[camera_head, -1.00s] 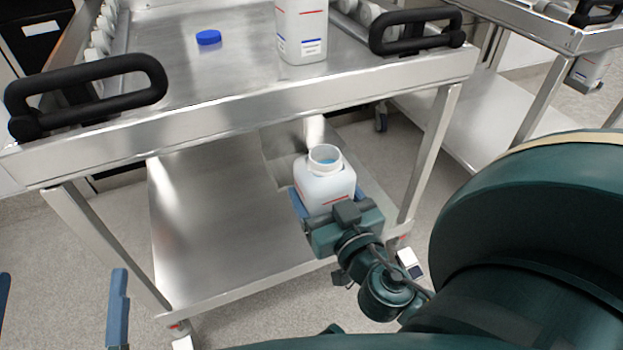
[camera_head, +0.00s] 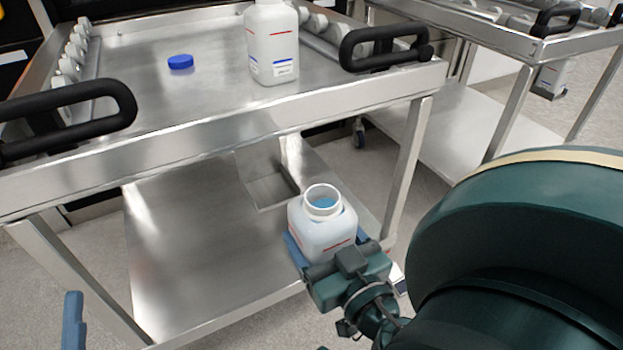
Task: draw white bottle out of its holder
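A white bottle (camera_head: 320,236) with an open round neck and blue contents is in my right gripper (camera_head: 325,240). Its blue fingers are on either side of the bottle, which is roughly upright. A steel holder (camera_head: 270,190) hangs below the cart's top; its visible tray is bare. The bottle is in front of the holder, to its lower right in the picture. One blue finger of my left gripper (camera_head: 73,322) shows at the lower left edge, with nothing against it; the other finger is out of frame.
A second white bottle (camera_head: 272,48) and a blue cap (camera_head: 180,62) are on the steel cart top (camera_head: 215,88). Black handles (camera_head: 385,48) stick out at its front. The lower shelf (camera_head: 185,260) is clear. Another cart (camera_head: 560,45) stands at the right.

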